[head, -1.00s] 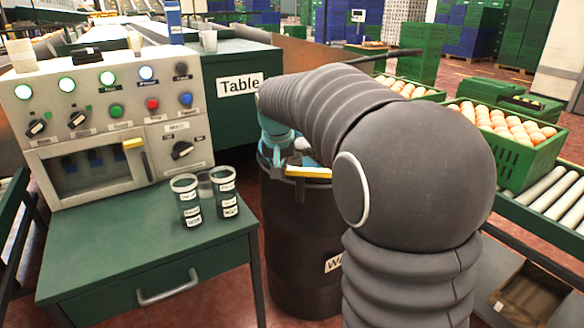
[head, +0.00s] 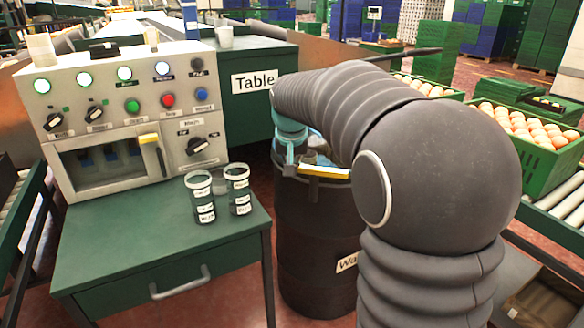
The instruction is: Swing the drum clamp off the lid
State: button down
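A dark drum (head: 300,235) stands right of the green cabinet, with a partly hidden white label on its side. The drum clamp (head: 325,172) shows as a yellow bar at the drum's top rim, on the near side. The lid is mostly hidden behind my arm; only a bluish patch shows at the top. My gripper (head: 290,145) is a light blue shape at the drum's upper left rim, close to the left end of the yellow bar. Its fingers are mostly hidden, so I cannot tell whether they are open or touch the clamp.
A control panel (head: 130,110) with lit buttons stands on the green cabinet (head: 130,245) at the left. Two labelled cups (head: 201,197) stand near the cabinet's right edge.

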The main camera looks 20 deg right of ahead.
jog(key=s+a+r, duration=0.4)
jog(key=s+r, duration=0.2)
jog(key=r, duration=0.3)
jog(key=s+f+n, duration=0.1)
jog(key=s+f, duration=0.3)
jog(key=s, duration=0.5)
jog(key=s+f+n+t, duration=0.1)
jog(key=s+f, duration=0.3)
jog(key=s, duration=0.5)
jog(key=s+f+n+y, duration=0.1)
jog(key=s+f, duration=0.4)
jog(key=s, duration=0.4)
jog(key=shift+d+f, duration=0.1)
